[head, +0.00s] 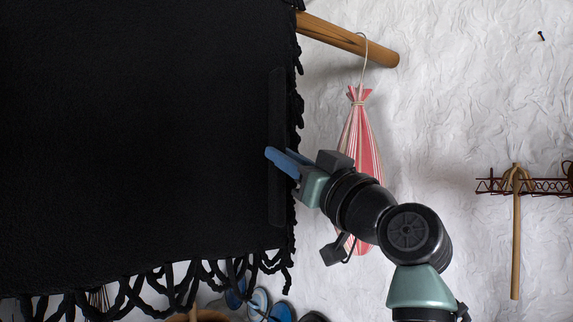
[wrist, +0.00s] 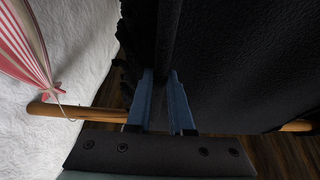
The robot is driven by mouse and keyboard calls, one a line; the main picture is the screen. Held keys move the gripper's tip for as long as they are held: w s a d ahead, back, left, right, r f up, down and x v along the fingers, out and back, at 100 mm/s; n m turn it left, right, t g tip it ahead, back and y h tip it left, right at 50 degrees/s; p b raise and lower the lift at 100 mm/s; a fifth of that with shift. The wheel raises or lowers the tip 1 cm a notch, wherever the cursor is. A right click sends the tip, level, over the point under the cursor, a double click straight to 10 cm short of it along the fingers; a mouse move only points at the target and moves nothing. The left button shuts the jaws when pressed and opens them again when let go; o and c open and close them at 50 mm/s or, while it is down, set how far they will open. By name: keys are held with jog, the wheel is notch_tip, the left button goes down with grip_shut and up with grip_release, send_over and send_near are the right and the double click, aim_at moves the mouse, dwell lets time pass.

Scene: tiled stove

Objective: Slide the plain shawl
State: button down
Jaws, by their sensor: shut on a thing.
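The plain shawl (head: 140,130) is black and fringed, and hangs over the wooden pole (head: 350,40) at the left of the head view. A narrow dark upright strip (head: 277,110) runs along its right side. My gripper (head: 280,160) is at this right side, its blue fingers shut on the shawl's edge strip. In the wrist view the shawl (wrist: 230,60) fills the right, and my gripper (wrist: 160,80) has a dark upright edge between its fingers. The exact contact at the fingertips is hard to see.
A red-and-white striped bag (head: 362,130) hangs from the pole's right end, close behind my arm. A dark red rack (head: 520,185) with a wooden stick is on the white wall (head: 450,90) at right. Several blue shoes (head: 258,303) are below the fringe.

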jog(key=shift+w+d, duration=0.3)
jog(key=shift+d, duration=0.15)
jog(key=shift+a, duration=0.1)
jog(key=c, duration=0.8)
grip_release()
jog(key=shift+s, duration=0.1)
jog(key=b+v, duration=0.6)
jog(key=v, duration=0.7)
